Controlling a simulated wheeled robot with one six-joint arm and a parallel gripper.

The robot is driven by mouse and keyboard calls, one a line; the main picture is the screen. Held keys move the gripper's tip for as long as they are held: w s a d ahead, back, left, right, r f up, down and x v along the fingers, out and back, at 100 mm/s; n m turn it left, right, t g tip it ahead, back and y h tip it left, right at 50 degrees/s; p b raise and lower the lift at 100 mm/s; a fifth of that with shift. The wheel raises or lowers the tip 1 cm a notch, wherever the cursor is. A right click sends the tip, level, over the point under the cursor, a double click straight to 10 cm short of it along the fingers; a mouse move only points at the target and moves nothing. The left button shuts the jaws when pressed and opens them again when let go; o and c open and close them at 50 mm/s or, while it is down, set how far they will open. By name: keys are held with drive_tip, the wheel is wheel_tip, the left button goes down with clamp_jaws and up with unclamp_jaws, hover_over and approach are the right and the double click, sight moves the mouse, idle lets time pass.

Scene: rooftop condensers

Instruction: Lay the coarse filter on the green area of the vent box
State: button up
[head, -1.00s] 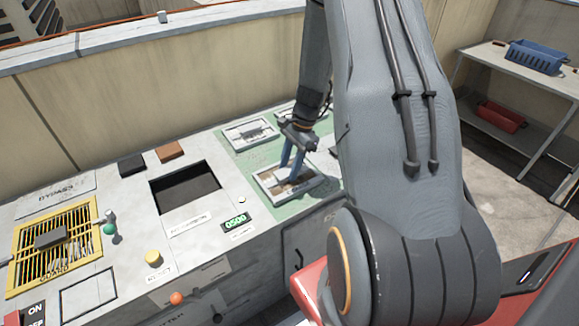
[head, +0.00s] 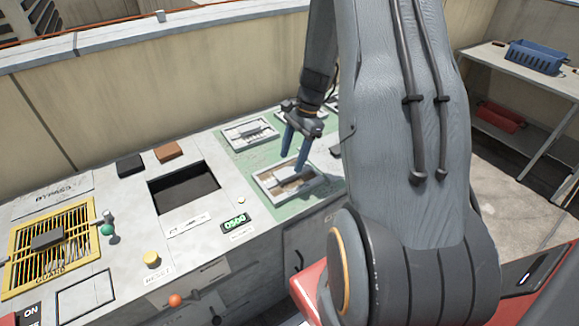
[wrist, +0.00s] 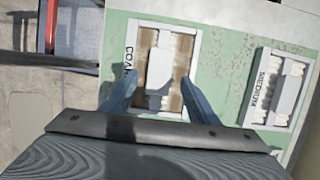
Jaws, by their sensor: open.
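The coarse filter (head: 288,180), a white frame with brown mesh and a pale grip bar, lies on the green area (head: 258,212) of the vent box. In the wrist view the filter (wrist: 163,68) shows part of its label, "COA", along its left side, and it lies flat on the green surface (wrist: 228,45). My gripper (head: 294,156) is open just above the filter. Its two blue fingers (wrist: 160,97) stand apart on either side of the grip bar; I cannot tell whether they touch it.
The filter marked "MEDIUM" (wrist: 277,88) lies beside it on the green, also in the head view (head: 250,132). A dark rectangular opening (head: 184,187), a green "0500" display (head: 236,223) and a yellow guard grille (head: 48,245) are to the left.

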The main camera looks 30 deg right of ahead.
drive_tip(key=b+v, duration=0.1)
drive_tip(key=v, duration=0.7)
drive_tip(key=s+a+r+n+h, duration=0.1)
drive_tip(key=s+a+r+n, duration=0.1)
drive_tip(key=s+a+n, duration=0.5)
drive_tip(key=s+a+r+n+t+h, duration=0.1)
drive_tip(key=s+a+n+h, duration=0.1)
drive_tip(key=s+a+n, duration=0.5)
drive_tip(key=a+n, duration=0.3)
drive_tip(key=a, duration=0.2)
drive_tip(key=shift+s+a+r+n, duration=0.25)
drive_tip(key=shift+r+n, duration=0.15)
